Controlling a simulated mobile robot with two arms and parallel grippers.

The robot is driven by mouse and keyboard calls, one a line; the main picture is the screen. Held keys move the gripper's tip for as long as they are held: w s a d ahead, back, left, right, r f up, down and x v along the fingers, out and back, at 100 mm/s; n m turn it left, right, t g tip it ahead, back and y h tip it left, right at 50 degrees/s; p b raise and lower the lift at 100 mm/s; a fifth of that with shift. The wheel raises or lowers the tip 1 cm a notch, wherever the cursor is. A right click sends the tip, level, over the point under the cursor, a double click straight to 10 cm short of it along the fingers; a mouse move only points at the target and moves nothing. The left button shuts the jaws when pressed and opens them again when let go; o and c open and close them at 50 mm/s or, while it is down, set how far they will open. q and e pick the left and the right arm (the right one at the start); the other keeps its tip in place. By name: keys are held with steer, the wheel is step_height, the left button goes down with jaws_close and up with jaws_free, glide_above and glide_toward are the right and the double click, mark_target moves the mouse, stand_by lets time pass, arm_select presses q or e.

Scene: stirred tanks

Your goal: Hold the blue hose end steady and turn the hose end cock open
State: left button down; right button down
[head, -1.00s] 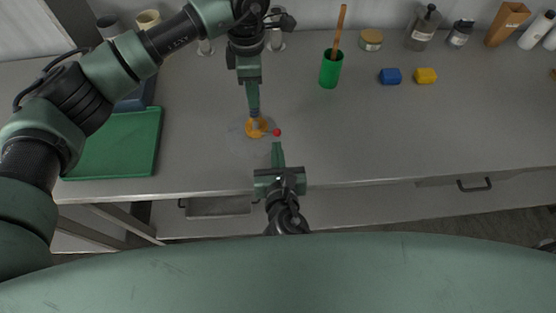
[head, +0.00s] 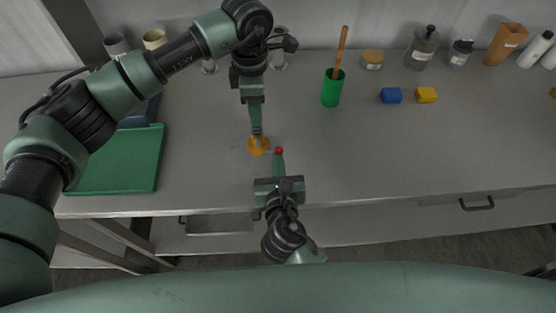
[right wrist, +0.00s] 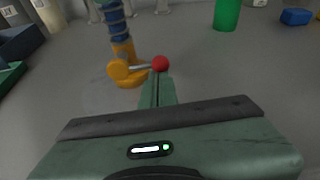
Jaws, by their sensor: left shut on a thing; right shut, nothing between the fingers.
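The blue hose end (right wrist: 117,30) stands upright in the right wrist view, with the orange cock (right wrist: 122,52) at its bottom. In the head view the orange cock (head: 258,147) shows at the tip of my left gripper (head: 257,132), which is shut on the hose end from above. The cock's thin metal lever points right and ends in a red ball (right wrist: 160,63), also visible in the head view (head: 279,151). My right gripper (right wrist: 157,88) is shut and empty, its fingertips right at the ball's near side. I cannot tell whether they touch it.
A green cup (head: 332,88) with a wooden stick stands behind on the right. Blue (head: 391,96) and yellow (head: 426,95) blocks lie farther right. A green tray (head: 118,160) is at left. Bottles and jars line the back. The bench right of the grippers is clear.

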steer(key=shift+r+n+h, duration=0.3)
steer(key=shift+n, duration=0.1)
steer(key=shift+r+n+h, duration=0.6)
steer(key=shift+r+n, duration=0.2)
steer(key=shift+n, duration=0.3)
steer(key=shift+a+r, duration=0.2)
steer(key=shift+r, duration=0.3)
steer(key=shift+a+r, duration=0.15)
steer(key=shift+r, duration=0.3)
steer(key=shift+a+r, duration=0.6)
steer(key=shift+r, duration=0.15)
steer(key=shift+r, duration=0.65)
steer(key=shift+s, duration=0.1)
glide_toward(270, 150)
steer(key=shift+s+a+r, duration=0.45)
steer(key=shift+s+r, duration=0.15)
steer(key=shift+s+a+r, duration=0.5)
steer(key=shift+s+r, duration=0.15)
